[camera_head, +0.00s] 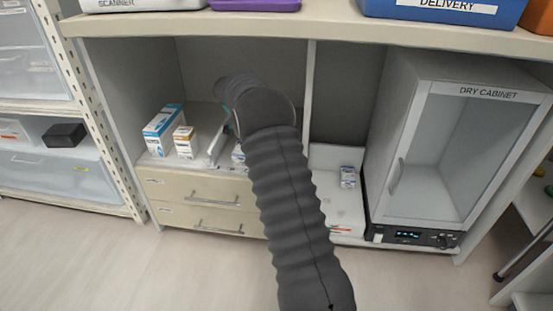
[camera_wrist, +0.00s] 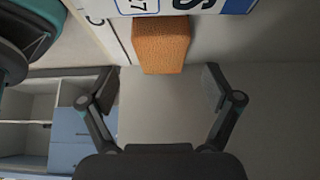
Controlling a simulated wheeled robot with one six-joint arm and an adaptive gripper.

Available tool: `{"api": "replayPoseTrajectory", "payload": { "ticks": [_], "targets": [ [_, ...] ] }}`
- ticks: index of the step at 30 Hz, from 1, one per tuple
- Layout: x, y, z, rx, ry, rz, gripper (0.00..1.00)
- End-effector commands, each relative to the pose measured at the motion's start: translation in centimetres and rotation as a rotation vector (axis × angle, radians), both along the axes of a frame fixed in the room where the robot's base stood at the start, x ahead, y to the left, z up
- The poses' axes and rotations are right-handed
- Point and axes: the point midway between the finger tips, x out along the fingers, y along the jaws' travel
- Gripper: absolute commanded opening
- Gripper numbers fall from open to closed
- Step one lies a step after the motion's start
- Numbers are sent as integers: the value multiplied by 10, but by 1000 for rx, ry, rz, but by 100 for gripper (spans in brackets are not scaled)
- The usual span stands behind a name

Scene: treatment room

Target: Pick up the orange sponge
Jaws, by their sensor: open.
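In the wrist view, the orange sponge (camera_wrist: 161,46) is a small block with a rough surface, beyond my fingertips and at the top middle of the picture. My gripper (camera_wrist: 158,90) is open, with its two fingers spread apart and nothing between them. The sponge lies ahead of the gap between the fingers and looks apart from them. Its upper end meets a white and blue printed box (camera_wrist: 185,6). In the head view my arm covers part of the shelf, and neither the sponge nor the fingertips show there.
Several boxes, among them a blue and white box (camera_head: 163,130), stand left of my arm above a drawer unit (camera_head: 200,187). A dry cabinet (camera_head: 440,150) stands to the right. A shelf board (camera_head: 300,27) runs above my arm. A vertical divider (camera_head: 309,95) stands right beside the arm.

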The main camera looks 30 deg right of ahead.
Motion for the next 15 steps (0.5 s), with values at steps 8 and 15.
{"api": "replayPoseTrajectory", "payload": {
  "ticks": [8, 15],
  "targets": [
    [-12, -21, -28, 1, 4, -4, 90],
    [-16, -27, -40, 1, 0, -3, 90]
  ]
}}
